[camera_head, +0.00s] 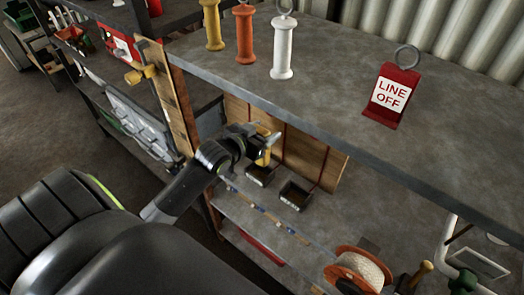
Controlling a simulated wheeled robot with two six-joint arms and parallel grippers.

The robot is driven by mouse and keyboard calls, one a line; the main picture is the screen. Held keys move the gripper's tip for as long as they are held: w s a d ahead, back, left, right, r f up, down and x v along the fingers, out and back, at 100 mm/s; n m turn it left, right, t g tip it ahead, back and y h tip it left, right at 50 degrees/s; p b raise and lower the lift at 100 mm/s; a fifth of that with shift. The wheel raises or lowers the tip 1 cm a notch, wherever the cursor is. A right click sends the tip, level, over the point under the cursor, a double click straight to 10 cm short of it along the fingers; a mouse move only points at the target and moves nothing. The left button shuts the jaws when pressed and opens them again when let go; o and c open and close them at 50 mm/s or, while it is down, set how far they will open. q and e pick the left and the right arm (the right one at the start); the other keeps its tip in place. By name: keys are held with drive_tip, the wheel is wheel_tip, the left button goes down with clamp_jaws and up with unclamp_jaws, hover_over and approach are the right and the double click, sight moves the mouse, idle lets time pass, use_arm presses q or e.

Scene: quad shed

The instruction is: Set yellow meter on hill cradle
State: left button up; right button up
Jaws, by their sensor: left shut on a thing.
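My left gripper (258,146) reaches in below the upper shelf and is shut on the yellow meter (266,156). Only part of the meter shows past the dark gripper. Two small dark open cradles stand on the lower shelf against a wooden back board. One cradle (259,179) is just below the held meter, and the other cradle (295,196) is to its right and looks empty. I cannot tell which one is the hill cradle, nor whether the meter touches the nearer one. My right gripper is not in view.
The upper shelf (330,95) overhangs the cradles. It bears yellow, orange and white insulators (283,48) and a red LINE OFF sign (392,92). A wooden side board (172,100) stands left of the opening. An orange reel (358,268) sits at the lower right.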

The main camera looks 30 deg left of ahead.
use_arm(q)
wheel_tip(320, 180, down, 3)
drive_tip(key=shift+f, duration=1.8)
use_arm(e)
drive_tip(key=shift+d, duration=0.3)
use_arm(q)
drive_tip(key=shift+f, duration=0.2)
drive_tip(key=o, duration=1.2)
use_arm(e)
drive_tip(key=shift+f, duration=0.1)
use_arm(q)
drive_tip(key=shift+r, duration=0.2)
drive_tip(key=v, duration=1.2)
drive_tip(key=shift+b, duration=0.3)
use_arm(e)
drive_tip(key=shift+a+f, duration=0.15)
